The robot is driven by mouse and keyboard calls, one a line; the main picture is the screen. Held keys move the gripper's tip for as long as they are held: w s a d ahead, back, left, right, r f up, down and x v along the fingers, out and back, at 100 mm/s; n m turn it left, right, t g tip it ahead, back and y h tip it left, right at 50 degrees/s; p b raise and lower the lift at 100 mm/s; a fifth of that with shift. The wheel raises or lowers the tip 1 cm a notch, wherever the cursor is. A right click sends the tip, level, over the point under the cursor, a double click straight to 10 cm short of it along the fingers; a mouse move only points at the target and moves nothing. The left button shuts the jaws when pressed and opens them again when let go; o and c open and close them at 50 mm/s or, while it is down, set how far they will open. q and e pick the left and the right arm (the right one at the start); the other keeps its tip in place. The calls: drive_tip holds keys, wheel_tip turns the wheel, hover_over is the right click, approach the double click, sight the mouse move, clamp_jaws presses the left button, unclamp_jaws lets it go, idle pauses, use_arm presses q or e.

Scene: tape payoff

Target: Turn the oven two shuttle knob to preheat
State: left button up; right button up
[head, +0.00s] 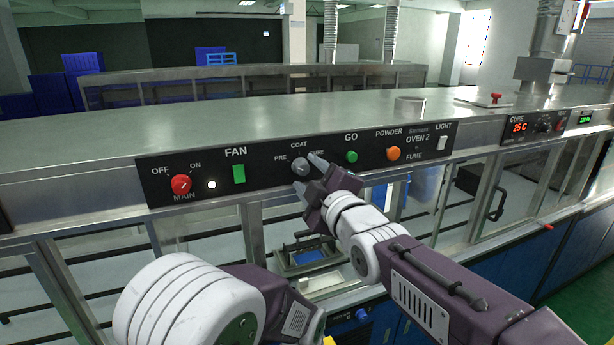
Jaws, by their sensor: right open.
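The shuttle knob (301,167) is a grey round knob on the black oven two panel (266,184), with PRE at its left, COAT above and CURE at its right, partly covered. My right gripper (307,174) is open at the knob, with one finger at its upper right and the other below it. I cannot tell whether the fingers touch the knob. The knob's exact pointing direction is too small to tell. My left arm shows at the bottom, but its gripper is not in view.
On the same panel are a red main knob (181,185), a green fan switch (239,174), a green GO button (351,157), an orange powder button (393,153) and a white light switch (443,143). The steel top (250,110) is mostly clear. A cure panel (533,127) sits at the right.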

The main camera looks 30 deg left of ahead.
drive_tip(key=b+v, duration=0.2)
drive_tip(key=v, duration=0.5)
drive_tip(key=shift+s+d, duration=0.2)
drive_tip(key=shift+d, duration=0.1)
